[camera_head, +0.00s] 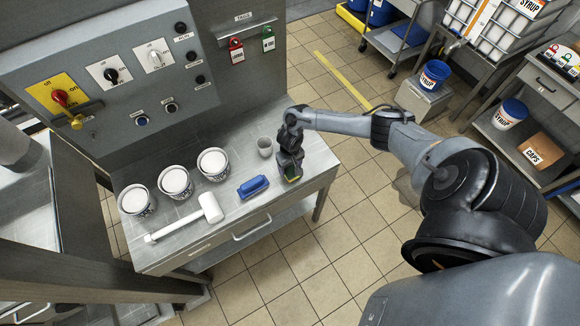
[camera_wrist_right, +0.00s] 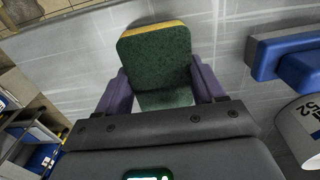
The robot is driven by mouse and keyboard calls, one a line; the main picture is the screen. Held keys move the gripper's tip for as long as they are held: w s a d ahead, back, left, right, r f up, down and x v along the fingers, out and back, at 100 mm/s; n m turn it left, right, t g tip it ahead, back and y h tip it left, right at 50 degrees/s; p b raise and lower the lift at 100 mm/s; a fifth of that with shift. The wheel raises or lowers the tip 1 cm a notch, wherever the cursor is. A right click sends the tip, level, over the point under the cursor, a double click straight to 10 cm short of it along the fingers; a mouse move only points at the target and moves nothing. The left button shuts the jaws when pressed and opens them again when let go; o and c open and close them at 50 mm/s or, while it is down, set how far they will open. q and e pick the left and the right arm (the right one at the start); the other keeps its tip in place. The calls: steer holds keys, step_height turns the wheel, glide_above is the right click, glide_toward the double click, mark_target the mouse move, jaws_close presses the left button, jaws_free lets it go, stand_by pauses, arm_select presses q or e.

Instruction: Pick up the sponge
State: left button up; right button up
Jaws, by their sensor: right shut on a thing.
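The sponge (camera_wrist_right: 155,62), dark green with a yellow layer along its far edge, is between the two fingers of my right gripper (camera_wrist_right: 163,88) in the right wrist view. The fingers press on its two sides. In the head view my right gripper (camera_head: 290,168) points down over the right end of the steel bench, and only a small green and yellow part of the sponge (camera_head: 293,178) shows below it. I cannot tell whether the sponge touches the bench top. My left gripper is not in view.
A blue-handled brush or block (camera_head: 253,187) lies just left of the gripper, and a grey cup (camera_head: 265,147) stands behind it. A white mallet (camera_head: 209,208) and three white-filled pots (camera_head: 175,182) are farther left. The control panel (camera_head: 120,75) rises behind the bench (camera_head: 235,230).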

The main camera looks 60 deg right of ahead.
mark_target(292, 167)
steer(key=r, duration=0.3)
steer(key=shift+s+r+p, duration=0.3)
steer(key=shift+s+r, duration=0.05)
steer(key=s+r, duration=0.1)
steer(key=s, duration=0.2)
steer(key=s+a+r+p, duration=0.1)
steer(key=s+r, duration=0.1)
steer(key=s, duration=0.1)
steer(key=s+r, duration=0.2)
steer(key=s, duration=0.1)
steer(key=shift+s+a+r, duration=0.15)
steer(key=shift+s+r, duration=0.05)
steer(key=shift+r, duration=0.05)
steer(key=shift+s+a+r+p, duration=0.15)
steer(key=shift+s+r+p, duration=0.25)
steer(key=shift+s, duration=0.3)
steer(key=o, duration=0.5)
steer(key=shift+c, duration=1.3)
